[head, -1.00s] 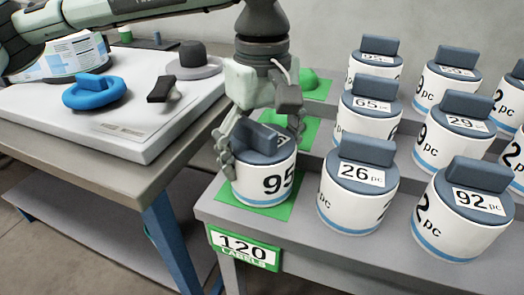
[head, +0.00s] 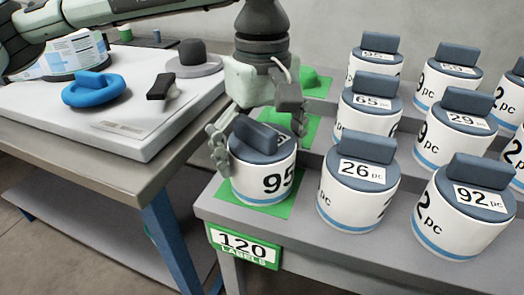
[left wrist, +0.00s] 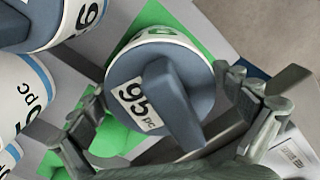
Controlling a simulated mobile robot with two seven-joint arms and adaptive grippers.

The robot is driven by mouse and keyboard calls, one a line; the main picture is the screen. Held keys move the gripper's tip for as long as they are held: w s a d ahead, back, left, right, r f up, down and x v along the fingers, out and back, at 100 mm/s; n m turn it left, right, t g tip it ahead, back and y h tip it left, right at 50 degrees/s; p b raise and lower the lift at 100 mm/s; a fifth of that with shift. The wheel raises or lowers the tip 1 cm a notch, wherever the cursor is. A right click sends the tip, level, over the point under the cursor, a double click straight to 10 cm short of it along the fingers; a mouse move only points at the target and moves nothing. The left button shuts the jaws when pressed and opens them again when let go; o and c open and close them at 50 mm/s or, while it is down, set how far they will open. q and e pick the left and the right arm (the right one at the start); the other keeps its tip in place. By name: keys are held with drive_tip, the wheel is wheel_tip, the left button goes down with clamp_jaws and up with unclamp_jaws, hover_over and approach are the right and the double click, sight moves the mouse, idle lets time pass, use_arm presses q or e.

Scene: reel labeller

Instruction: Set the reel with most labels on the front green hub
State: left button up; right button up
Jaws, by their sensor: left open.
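A white reel with a blue-grey lid and bar handle, marked 95 (head: 264,168), sits upright on the front green square (head: 275,207) at the near left corner of the stepped stand. Its 95 pc label also shows in the left wrist view (left wrist: 160,95). My left gripper (head: 254,135) is open, with its fingers on either side of the reel's top and the handle between them. In the left wrist view the fingers (left wrist: 170,115) stand apart from the handle. Any hub under the reel is hidden. My right gripper is not in view.
Reels marked 26 (head: 357,185), 92 (head: 465,210), 65 (head: 370,110) and 29 (head: 455,128) stand close to the right, with others behind. A green sign (head: 244,247) reads 120 labels. A table at left holds a blue ring (head: 95,92) and a black-handled item (head: 160,88).

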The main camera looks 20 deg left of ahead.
use_arm(q)
drive_tip(key=shift+r, duration=0.25)
wheel_tip(320, 180, up, 12)
drive_tip(key=shift+f, duration=0.1)
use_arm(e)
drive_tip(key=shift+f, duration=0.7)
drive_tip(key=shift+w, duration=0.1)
